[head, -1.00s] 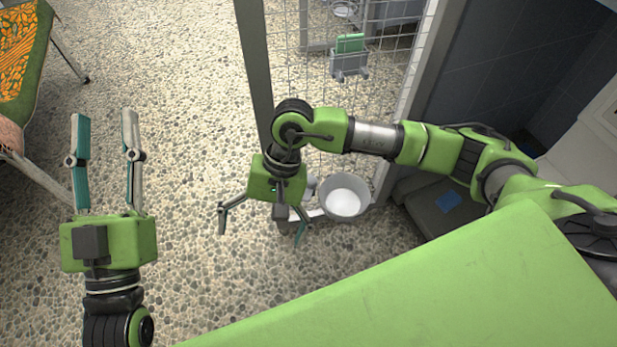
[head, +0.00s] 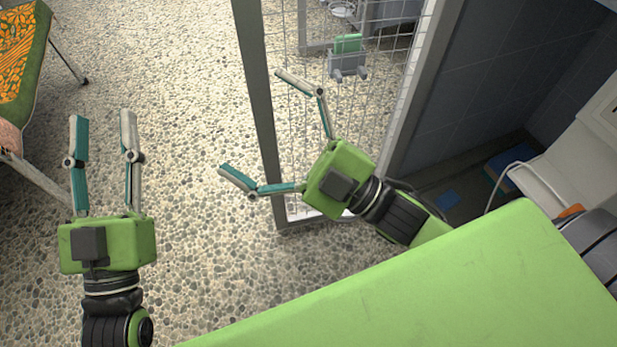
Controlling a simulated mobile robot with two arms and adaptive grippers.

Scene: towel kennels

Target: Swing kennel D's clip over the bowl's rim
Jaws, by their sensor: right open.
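My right gripper (head: 251,120) is open wide and empty, its fingers spread in front of the wire mesh kennel gate (head: 385,100). Its body and wrist cover the lower part of the gate. The bowl and its clip cannot be made out; the area at the gate's lower part is hidden behind my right gripper. A small pale patch (head: 297,208) shows at the gate's lower left corner; I cannot tell what it is. My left gripper (head: 102,116) is open and empty over the pebbled floor at the left.
A grey holder with a green item (head: 348,44) hangs on the mesh. A round bowl-like dish (head: 343,9) shows beyond it at the top. An orange-patterned table (head: 20,55) stands at the far left. The pebbled floor between my grippers is clear.

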